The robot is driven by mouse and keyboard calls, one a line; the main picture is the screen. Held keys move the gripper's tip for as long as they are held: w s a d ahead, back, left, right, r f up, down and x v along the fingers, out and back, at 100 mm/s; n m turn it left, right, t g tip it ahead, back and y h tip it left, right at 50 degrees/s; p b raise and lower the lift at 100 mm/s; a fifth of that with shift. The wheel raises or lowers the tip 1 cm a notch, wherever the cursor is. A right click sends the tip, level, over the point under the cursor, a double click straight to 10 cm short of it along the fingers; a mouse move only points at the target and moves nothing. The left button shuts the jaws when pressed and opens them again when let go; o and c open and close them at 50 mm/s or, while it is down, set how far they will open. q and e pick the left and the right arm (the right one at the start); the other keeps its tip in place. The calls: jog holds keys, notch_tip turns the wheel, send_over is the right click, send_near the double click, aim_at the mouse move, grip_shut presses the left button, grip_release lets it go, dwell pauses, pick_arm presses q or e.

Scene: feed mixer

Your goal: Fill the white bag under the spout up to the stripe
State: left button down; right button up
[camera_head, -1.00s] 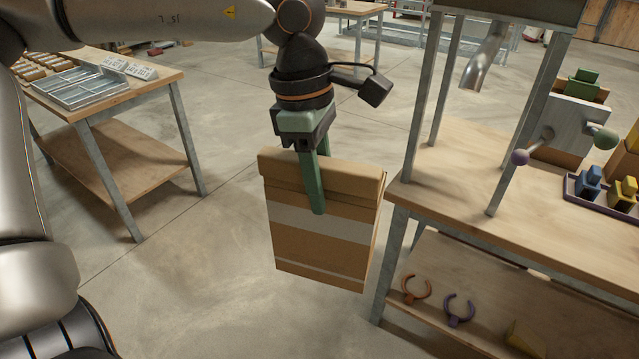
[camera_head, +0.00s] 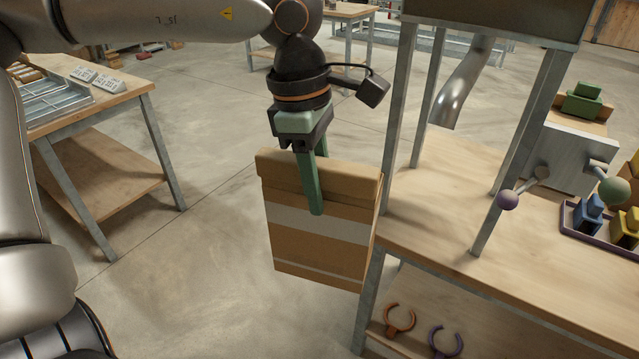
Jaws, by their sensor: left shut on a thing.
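My left gripper (camera_head: 315,198) comes down from above, with green fingers shut on the top of a brown bag (camera_head: 312,262). The bag is box-shaped and upright, with a pale band across its front and a thin pale line lower down. It hangs over the floor, close beside the left end of the spout bench. The metal spout (camera_head: 465,85) hangs from the mixer frame above the bench, right of the bag. I see no white bag under it. My right gripper is not in view.
The spout bench (camera_head: 430,215) has grey posts and a lower shelf with an orange clip (camera_head: 400,322) and a purple clip (camera_head: 444,345). Levers with purple and green knobs and a tray of coloured blocks are at right. A side table (camera_head: 135,95) stands left; floor between is clear.

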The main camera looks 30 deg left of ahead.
pick_arm(q)
jog(key=shift+w+d+r+m+p, duration=0.15)
jog(key=shift+d+m+p, duration=0.55)
jog(key=shift+m, duration=0.5)
jog(key=w+d+p, duration=0.5)
jog(key=w+d, duration=0.1)
jog(key=w, duration=0.4)
jog(key=shift+d+m, duration=0.25)
jog(key=shift+m, duration=0.05)
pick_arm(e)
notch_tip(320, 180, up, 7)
pick_arm(q)
jog(key=shift+w, duration=0.1)
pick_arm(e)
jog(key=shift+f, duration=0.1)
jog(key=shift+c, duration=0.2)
